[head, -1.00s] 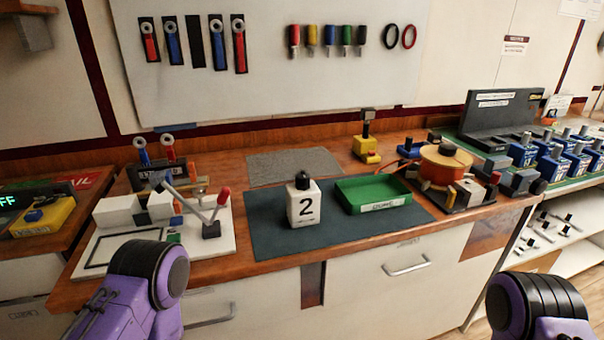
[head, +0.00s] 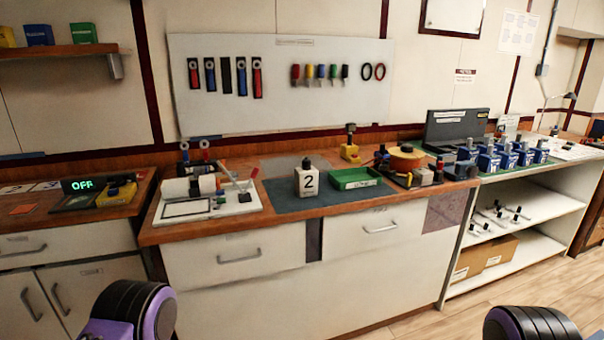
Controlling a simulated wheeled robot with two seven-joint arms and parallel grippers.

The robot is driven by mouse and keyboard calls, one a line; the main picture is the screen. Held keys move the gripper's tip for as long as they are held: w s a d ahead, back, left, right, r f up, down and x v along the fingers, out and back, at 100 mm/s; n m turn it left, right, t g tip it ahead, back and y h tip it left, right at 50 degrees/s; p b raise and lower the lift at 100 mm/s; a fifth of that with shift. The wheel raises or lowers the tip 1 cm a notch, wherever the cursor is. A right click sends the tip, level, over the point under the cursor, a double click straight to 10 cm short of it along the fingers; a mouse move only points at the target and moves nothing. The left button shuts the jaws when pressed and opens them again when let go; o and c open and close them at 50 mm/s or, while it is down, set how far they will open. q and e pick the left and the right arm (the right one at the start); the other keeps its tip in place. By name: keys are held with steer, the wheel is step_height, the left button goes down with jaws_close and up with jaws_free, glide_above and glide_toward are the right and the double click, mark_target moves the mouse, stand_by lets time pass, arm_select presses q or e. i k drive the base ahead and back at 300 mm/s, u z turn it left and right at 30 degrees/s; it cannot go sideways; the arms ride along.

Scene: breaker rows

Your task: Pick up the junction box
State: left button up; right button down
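A white box (head: 308,181) marked "2", with a dark knob on top, stands upright on a dark mat (head: 283,197) in the middle of the wooden counter. It is the most box-like single item here, but no label naming a junction box can be read. A green tray (head: 355,179) with a white label sits just right of it. Only purple and black parts of my arms show at the bottom edge, well short of the counter. Neither gripper is in view.
A white board with small fittings (head: 212,207) lies left of the mat. An orange spool (head: 406,158) stands right of the tray. Blue units (head: 489,160) line the right bench, above open shelves (head: 510,248). Bare floor (head: 430,318) shows at lower right.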

mark_target(306, 179)
steer(key=z, duration=0.75)
steer(key=i, duration=1.35)
steer(key=u, duration=0.85)
steer(key=i, duration=0.6)
steer(key=u, duration=0.7)
